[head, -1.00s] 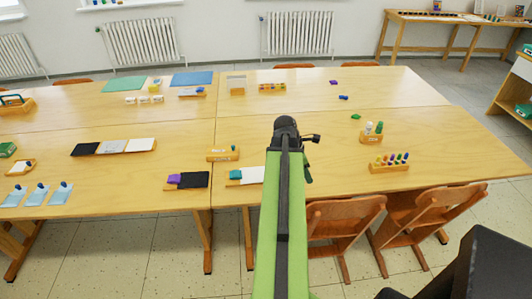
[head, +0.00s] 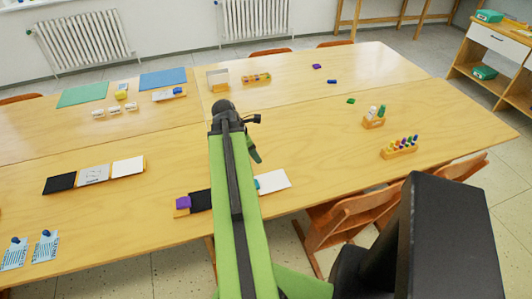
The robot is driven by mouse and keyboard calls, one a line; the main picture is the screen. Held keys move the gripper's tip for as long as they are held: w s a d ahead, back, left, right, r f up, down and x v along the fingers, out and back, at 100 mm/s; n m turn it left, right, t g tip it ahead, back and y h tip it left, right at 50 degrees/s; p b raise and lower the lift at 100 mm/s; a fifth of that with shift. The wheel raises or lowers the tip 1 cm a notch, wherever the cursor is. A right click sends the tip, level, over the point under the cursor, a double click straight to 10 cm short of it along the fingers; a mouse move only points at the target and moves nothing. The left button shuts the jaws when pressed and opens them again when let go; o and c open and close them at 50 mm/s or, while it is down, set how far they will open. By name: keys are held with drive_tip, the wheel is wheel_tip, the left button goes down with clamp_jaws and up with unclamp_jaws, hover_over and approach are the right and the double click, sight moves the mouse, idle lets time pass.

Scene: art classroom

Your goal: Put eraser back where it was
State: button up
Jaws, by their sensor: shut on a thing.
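My arm reaches out over the near table, and my gripper (head: 233,116) is at its far end, above the table's middle. Its jaws are mostly hidden behind the arm. A dark green piece (head: 254,153) shows at its right side; I cannot tell whether it is a jaw or something held. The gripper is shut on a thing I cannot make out. No eraser can be clearly identified. Small blocks lie loose on the table: purple (head: 317,66), blue (head: 332,82) and green (head: 351,100).
A white sheet (head: 273,181) with a teal block lies right of the arm. A bottle holder (head: 373,123) and a rack of coloured pegs (head: 400,149) stand on the right. A holder with dark, grey and white panels (head: 94,175) is left. Chairs (head: 345,225) line the near edge.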

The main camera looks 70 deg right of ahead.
drive_tip(key=shift+d, duration=0.1)
drive_tip(key=s+d+m, duration=0.1)
drive_tip(key=s+d, duration=1)
drive_tip(key=d, duration=0.1)
drive_tip(key=b, duration=0.7)
hover_over(271, 154)
drive_tip(key=shift+g, duration=0.3)
drive_tip(key=f, duration=0.6)
drive_tip(key=shift+w+a+f, duration=0.2)
drive_tip(key=shift+a+f, duration=0.15)
drive_tip(key=shift+a, duration=0.05)
drive_tip(key=shift+w, duration=0.4)
wheel_tip(271, 154, down, 4)
drive_tip(key=b, duration=0.4)
drive_tip(key=shift+f, duration=0.25)
drive_tip(key=o, duration=1.2)
drive_tip(key=shift+r, duration=0.1)
drive_tip(key=shift+r, duration=0.1)
